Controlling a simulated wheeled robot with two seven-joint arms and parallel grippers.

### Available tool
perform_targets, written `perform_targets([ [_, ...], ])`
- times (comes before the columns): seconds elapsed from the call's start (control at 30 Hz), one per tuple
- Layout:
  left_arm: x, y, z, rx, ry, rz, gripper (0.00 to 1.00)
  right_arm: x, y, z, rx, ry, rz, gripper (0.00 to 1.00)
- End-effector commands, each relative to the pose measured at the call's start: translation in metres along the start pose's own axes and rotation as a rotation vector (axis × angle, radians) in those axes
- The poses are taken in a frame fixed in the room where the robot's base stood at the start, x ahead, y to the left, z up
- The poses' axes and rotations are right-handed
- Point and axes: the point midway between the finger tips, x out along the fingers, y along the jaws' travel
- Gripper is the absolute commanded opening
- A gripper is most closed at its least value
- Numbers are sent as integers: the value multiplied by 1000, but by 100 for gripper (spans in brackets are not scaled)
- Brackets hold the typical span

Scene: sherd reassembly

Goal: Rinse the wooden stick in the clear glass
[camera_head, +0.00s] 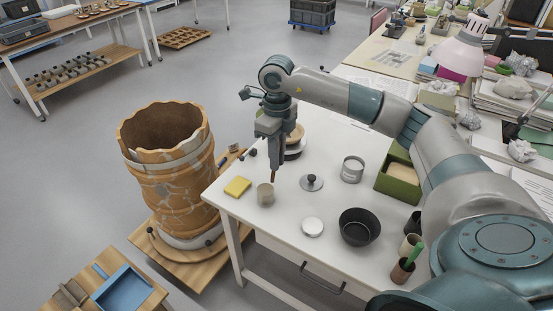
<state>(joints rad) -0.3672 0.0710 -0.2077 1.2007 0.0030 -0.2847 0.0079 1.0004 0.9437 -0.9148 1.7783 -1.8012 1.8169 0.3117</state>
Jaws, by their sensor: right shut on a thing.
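My right gripper (275,172) points down over the white table, reached from the right side. A small beige-grey cup-like vessel (265,194), which looks like the glass with cloudy contents, stands below and slightly left of the fingertips. My left gripper is not in view.
On the white table (285,228) are a yellow sponge (237,187), a knobbed grey lid (311,182), a white disc (312,227), a black bowl (359,227), a tin (352,169) and a green box (398,184). A large banded pot (170,170) stands left of the table.

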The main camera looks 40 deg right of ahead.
Motion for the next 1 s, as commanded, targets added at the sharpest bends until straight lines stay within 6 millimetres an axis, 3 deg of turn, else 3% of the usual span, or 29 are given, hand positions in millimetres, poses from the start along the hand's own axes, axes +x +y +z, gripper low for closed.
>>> perform_targets([
  [1.0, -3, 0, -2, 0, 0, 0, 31, -10, 0, 0, 0, 1, 0, 0],
])
